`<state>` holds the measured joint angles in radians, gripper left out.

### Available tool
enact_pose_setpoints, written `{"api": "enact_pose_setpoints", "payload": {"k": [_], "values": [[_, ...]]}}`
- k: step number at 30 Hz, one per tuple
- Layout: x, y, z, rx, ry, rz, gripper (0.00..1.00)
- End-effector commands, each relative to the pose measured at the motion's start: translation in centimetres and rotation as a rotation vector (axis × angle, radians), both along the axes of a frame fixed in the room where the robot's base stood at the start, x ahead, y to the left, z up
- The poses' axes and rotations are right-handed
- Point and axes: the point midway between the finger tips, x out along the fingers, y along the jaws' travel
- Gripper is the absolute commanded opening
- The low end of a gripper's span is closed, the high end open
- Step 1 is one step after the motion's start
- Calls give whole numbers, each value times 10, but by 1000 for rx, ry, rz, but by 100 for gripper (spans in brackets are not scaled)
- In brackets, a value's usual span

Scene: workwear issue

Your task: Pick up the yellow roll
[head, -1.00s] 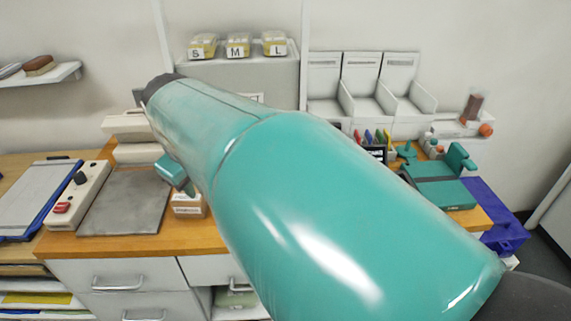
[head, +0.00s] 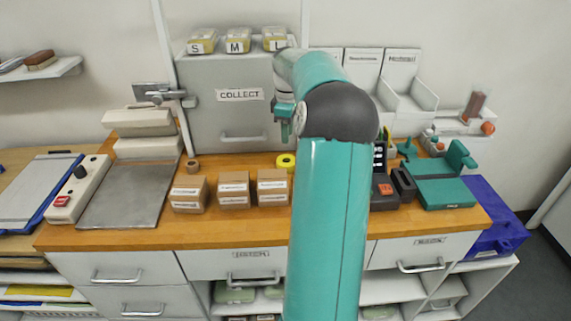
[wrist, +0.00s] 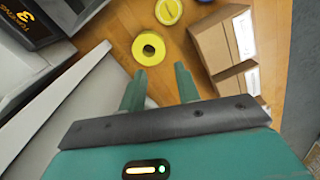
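The yellow roll (head: 287,167) stands on the wooden counter behind the small boxes, partly hidden by my arm's edge. In the wrist view the yellow roll (wrist: 147,60) shows as a ring with a dark hole, beyond my fingertips. My gripper (wrist: 159,82) is open, its two green fingers apart with nothing between them. In the head view my gripper (head: 285,125) hangs above the roll, in front of the grey cabinet, with a gap between them.
Several cardboard boxes (head: 233,190) stand in front of the roll; boxes (wrist: 222,40) also show right in the wrist view. A second yellow round item (wrist: 168,11) lies beyond the roll. The grey COLLECT cabinet (head: 225,115) rises behind. A dark device (head: 383,188) stands to the right.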

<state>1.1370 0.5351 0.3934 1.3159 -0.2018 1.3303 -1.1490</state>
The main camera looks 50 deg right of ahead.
Motion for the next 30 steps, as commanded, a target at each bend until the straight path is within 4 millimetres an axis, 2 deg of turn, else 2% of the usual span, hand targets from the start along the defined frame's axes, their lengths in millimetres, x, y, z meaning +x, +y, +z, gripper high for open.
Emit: {"api": "enact_pose_setpoints", "payload": {"k": [6, 9, 17, 25, 30], "values": [[2, 2, -44, 2, 2, 3, 32], [2, 2, -59, 1, 2, 3, 32], [4, 2, -78, 2, 1, 3, 32], [7, 1, -117, 1, 0, 3, 32], [8, 1, -123, -2, -1, 3, 32]]}}
